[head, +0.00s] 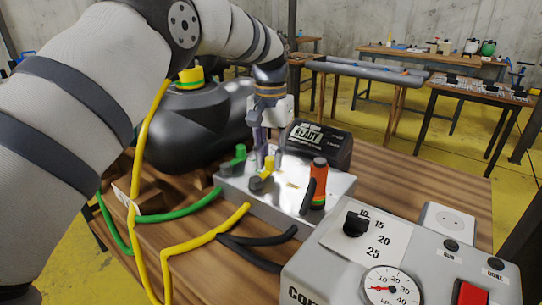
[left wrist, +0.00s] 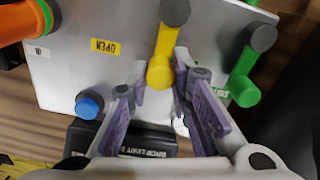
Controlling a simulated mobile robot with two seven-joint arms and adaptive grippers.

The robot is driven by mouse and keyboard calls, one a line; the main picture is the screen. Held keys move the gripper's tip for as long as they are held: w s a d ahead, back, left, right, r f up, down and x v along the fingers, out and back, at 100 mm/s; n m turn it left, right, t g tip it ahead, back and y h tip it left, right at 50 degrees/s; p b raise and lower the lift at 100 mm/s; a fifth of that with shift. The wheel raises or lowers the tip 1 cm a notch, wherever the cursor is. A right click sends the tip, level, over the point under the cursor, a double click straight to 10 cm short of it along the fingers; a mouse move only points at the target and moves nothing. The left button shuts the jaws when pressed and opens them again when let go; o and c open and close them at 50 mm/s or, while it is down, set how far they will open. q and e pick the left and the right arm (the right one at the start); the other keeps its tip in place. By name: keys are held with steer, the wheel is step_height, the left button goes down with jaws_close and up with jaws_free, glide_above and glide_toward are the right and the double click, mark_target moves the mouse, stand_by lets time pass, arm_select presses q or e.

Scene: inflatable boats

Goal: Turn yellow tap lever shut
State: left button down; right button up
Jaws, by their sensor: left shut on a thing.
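The yellow tap lever (head: 267,168) is on a grey metal manifold box (head: 285,203) on the wooden bench, with a dark round end beside it. In the left wrist view the yellow lever (left wrist: 164,48) points toward my fingers, and a yellow OPEN label (left wrist: 105,46) lies to its left. My left gripper (head: 265,158) reaches down from above. The exact contact is partly hidden by the fingers. My right gripper is not in view.
A black READY device (head: 318,143) stands behind. Yellow, green and black hoses cross the bench front. A grey control box (head: 330,262) with knob and gauge stands front right.

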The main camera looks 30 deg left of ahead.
mark_target(270, 158)
arm_select(q)
steer(key=c, duration=1.4)
jaws_free()
steer(key=shift+a, duration=0.1)
steer(key=shift+c, duration=0.2)
steer(key=shift+r, duration=0.1)
step_height(270, 158, up, 12)
